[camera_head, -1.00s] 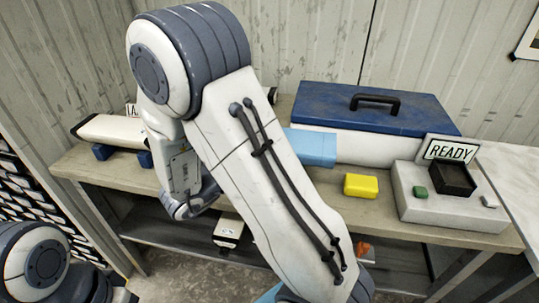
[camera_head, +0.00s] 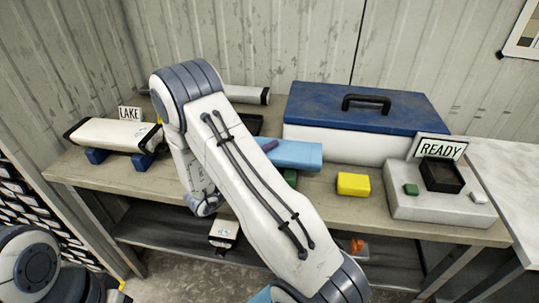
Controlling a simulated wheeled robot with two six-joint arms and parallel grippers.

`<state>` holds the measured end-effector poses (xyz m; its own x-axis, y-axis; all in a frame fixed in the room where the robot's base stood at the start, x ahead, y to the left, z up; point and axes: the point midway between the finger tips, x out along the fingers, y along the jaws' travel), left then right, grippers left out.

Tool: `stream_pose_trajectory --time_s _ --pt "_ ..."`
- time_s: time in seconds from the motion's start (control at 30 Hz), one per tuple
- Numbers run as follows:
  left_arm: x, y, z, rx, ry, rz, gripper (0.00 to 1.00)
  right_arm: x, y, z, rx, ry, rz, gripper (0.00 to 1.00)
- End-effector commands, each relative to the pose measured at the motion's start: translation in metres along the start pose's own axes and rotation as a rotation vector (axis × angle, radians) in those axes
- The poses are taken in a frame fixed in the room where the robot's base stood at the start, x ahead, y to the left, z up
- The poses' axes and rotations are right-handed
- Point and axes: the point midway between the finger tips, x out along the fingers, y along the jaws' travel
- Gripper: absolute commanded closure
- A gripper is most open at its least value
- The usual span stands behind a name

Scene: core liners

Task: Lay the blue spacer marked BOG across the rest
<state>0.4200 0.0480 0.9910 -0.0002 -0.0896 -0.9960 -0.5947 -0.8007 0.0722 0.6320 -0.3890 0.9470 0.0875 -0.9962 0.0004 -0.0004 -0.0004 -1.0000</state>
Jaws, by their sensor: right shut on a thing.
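No BOG lettering is readable. A light blue block (camera_head: 297,155) lies in front of the chest, partly behind my right arm; I cannot tell whether it is the spacer. A small purple piece (camera_head: 268,145) shows at its left end. Two dark blue supports (camera_head: 96,156) carry a white liner (camera_head: 108,133) with black ends, by a LAKE sign; I cannot tell whether they are the rest. My right wrist (camera_head: 205,204) hangs at the bench front. My right gripper is shut, but its jaws and what they hold are hidden behind my forearm. My left gripper is out of view.
A blue-lidded chest (camera_head: 366,108) stands at the back. A yellow block (camera_head: 353,184) and a grey station (camera_head: 432,205) with a READY sign (camera_head: 440,148) are at right. A green piece (camera_head: 291,178) is near the light blue block. A white, black-ended thing (camera_head: 224,232) shows below the bench top.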

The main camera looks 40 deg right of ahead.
Motion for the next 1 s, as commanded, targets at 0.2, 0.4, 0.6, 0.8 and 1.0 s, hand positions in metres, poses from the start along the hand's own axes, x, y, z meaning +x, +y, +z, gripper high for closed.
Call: stream_pose_trajectory --time_s 0.2,0.4,0.6,0.8,1.0 --pt "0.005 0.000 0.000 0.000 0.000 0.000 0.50 0.000 0.004 0.000 0.000 0.000 0.000 1.00" --pt "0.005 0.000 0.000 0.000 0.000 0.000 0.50 0.000 0.004 0.000 -0.001 0.000 0.000 0.03" --pt "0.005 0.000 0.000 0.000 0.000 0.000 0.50 0.000 0.004 0.000 -0.001 0.000 0.000 0.03" --pt "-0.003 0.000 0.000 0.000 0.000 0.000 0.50 0.000 -0.003 0.000 -0.001 0.000 0.000 0.03" --pt "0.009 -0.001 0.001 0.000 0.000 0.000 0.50 -0.037 0.002 0.002 0.000 -0.008 0.000 0.03"
